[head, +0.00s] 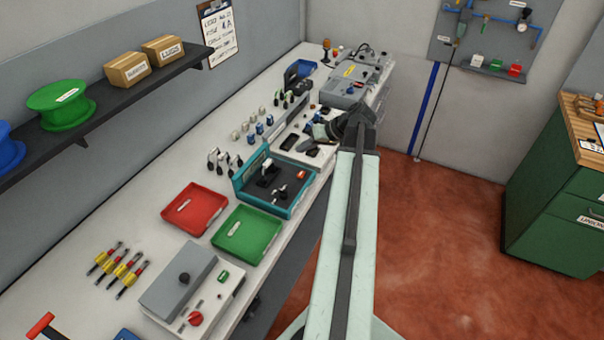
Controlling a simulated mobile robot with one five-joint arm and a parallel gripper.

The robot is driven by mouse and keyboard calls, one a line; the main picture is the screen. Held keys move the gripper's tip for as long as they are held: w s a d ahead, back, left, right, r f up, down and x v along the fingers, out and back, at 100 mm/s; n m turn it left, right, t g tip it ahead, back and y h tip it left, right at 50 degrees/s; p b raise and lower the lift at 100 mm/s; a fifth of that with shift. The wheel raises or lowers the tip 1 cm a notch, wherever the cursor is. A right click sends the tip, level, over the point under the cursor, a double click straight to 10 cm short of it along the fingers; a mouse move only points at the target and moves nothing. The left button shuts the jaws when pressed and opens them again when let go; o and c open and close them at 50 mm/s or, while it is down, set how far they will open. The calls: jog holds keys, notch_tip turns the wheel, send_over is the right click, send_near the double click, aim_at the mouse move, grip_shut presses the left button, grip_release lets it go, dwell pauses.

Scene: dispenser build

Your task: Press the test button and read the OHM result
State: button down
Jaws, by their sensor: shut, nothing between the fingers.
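My arm reaches away along the right side of the long bench (150,205). My gripper (322,130) is at its far end, small in view, shut and empty over the bench's front edge. A dark flat device (289,142) and other small dark items lie just left of it. I cannot tell which part is the test button, and no OHM reading is legible.
A teal-rimmed case (241,183), a red tray (181,205) and a green tray (235,245) sit along the bench. A shelf (110,103) overhangs its left side. A green cabinet (560,195) stands right. The red floor (450,240) between is clear.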

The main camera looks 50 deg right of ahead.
aim_at(304, 174)
notch_tip(304, 174, down, 8)
jog(key=b, duration=0.8)
jog(key=shift+f, duration=0.2)
dwell(1.3)
jog(key=shift+f+b, duration=0.35)
jog(key=shift+f, duration=0.05)
jog(key=shift+f+b, duration=0.45)
dwell(0.4)
dwell(0.3)
jog(key=shift+r+p, duration=0.85)
notch_tip(304, 174, up, 5)
jog(key=p, duration=0.5)
jog(key=shift+r, duration=0.15)
